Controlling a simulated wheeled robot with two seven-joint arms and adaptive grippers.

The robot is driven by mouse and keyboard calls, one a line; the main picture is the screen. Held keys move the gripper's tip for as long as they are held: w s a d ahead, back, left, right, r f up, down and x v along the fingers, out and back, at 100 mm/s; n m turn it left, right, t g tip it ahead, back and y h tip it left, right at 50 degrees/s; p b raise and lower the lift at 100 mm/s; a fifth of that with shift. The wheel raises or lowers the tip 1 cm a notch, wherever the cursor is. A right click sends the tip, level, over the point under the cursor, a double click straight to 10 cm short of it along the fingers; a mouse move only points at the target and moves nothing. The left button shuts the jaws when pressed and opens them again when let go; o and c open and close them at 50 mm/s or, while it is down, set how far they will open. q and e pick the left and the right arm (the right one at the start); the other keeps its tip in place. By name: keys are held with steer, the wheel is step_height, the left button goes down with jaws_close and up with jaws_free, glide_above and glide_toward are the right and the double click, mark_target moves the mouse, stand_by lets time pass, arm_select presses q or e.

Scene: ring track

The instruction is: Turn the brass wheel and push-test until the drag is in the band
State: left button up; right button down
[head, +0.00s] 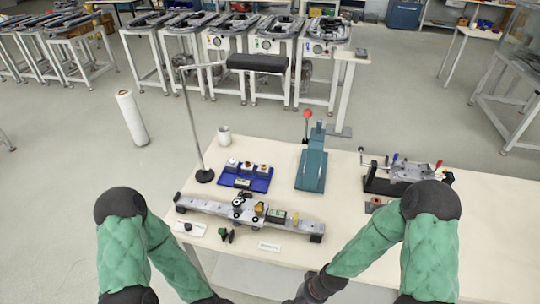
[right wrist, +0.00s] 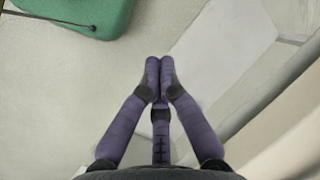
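A grey rail track (head: 205,206) lies across the front left of the table, with dark end blocks. A carriage (head: 242,208) with black and white round parts sits near its middle. A small brass-coloured knob (head: 259,208), perhaps the brass wheel, stands on the carriage's right side. A small display box (head: 277,215) is right of it; its reading is too small to tell. My right gripper (right wrist: 160,62) has its fingertips together with nothing between them, over pale floor, away from the track. My left arm reaches the bottom edge of the head view; its gripper is out of frame.
Behind the track are a blue tray (head: 262,186) with small parts, a teal lever press (head: 312,170) with a red knob, and a white cup (head: 224,135). A lamp stand (head: 204,176) rises at left. A metal fixture (head: 405,173) stands at right. The table's front right is clear.

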steer(key=s+f+n, duration=0.3)
steer(key=s+f, duration=0.1)
steer(key=s, duration=0.1)
steer(key=shift+d+f+n, duration=0.15)
steer(key=shift+d+n, duration=0.15)
steer(key=shift+n, duration=0.1)
steer(key=shift+w, duration=0.1)
stand_by(1.5)
